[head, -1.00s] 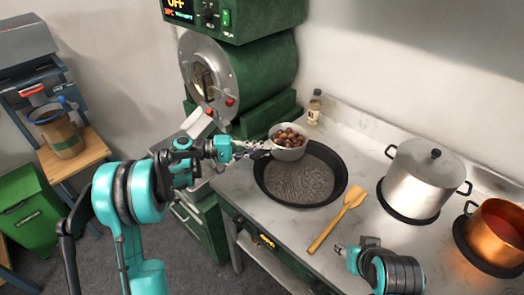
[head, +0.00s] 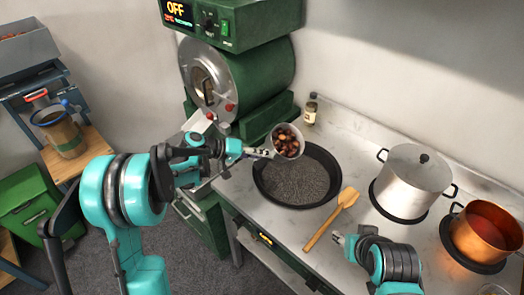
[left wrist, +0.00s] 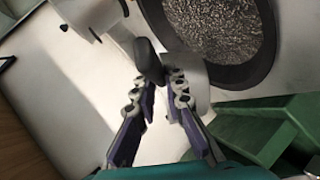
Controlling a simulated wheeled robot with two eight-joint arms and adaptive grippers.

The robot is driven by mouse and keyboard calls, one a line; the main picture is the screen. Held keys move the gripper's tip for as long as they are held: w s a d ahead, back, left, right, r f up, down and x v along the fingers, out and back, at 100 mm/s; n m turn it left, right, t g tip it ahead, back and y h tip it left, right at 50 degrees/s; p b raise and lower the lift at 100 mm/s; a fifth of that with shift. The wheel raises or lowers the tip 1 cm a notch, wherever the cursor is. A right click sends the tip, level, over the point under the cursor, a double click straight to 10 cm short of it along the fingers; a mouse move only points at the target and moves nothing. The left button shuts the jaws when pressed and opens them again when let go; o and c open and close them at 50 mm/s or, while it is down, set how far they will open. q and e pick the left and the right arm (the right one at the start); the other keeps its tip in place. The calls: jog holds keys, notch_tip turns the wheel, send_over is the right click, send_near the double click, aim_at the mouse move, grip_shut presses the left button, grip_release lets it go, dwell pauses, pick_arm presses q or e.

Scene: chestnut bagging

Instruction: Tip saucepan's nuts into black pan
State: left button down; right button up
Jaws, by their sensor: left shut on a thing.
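The saucepan (head: 277,147) holds several brown nuts (head: 287,142) and is tilted, its mouth turned toward the right and the camera. My left gripper (head: 262,153) is shut on its handle; the dark handle (left wrist: 149,62) also shows between the fingers (left wrist: 160,92) in the left wrist view. The saucepan is above the back left rim of the black pan (head: 322,198). The black pan's textured grey inside (left wrist: 215,22) shows no nuts. My right gripper (head: 345,240) is at the counter's front, apart from the pan; its jaw state is unclear.
A wooden spatula (head: 332,218) lies right of the black pan. A lidded steel pot (head: 414,180) and a copper pot (head: 485,232) stand further right. A small bottle (head: 310,112) stands behind. A green roaster (head: 245,80) is at the back left.

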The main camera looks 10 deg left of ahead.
pick_arm(q)
jog(key=m+y+p, duration=0.1)
jog(key=s+d+r+y+p, duration=0.1)
jog(key=shift+d+m+t+p, duration=0.3)
jog(key=shift+m+t+p, duration=0.05)
jog(key=shift+m+t, duration=0.05)
jog(key=s+d+f+m+t+y+b, duration=0.5)
jog(key=d+m+t+y, duration=0.1)
jog(key=d+y, duration=0.1)
jog(key=shift+s+d+m+y+b, duration=0.3)
jog(key=shift+s+d+y+b, duration=0.1)
jog(key=shift+y, duration=0.1)
dwell(0.6)
jog(key=shift+r, duration=0.1)
jog(key=shift+a, duration=0.15)
dwell(0.8)
